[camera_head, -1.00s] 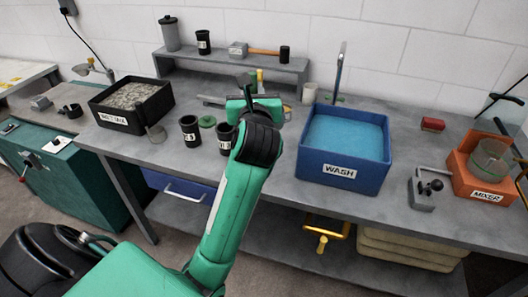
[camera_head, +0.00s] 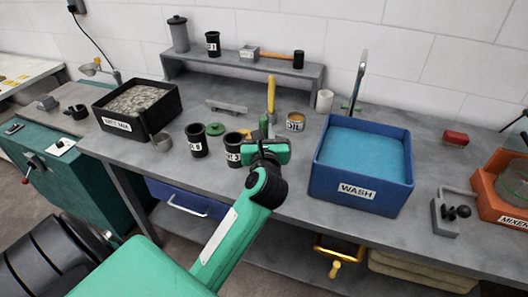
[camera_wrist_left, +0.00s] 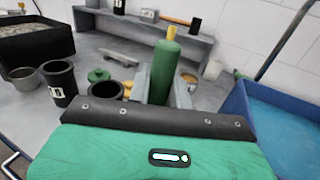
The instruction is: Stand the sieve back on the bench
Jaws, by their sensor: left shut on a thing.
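My left gripper (camera_head: 264,140) is over the bench, in front of the OIL tin (camera_head: 295,122). My right gripper is out of view.
Black cups (camera_head: 196,140) and a green lid (camera_head: 214,129) stand left of the gripper. The blue WASH tub (camera_head: 357,192) is close on the right, with a white cup (camera_head: 324,100) behind. A black tray (camera_head: 112,120) is far left; a grey shelf (camera_head: 240,68) stands behind.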

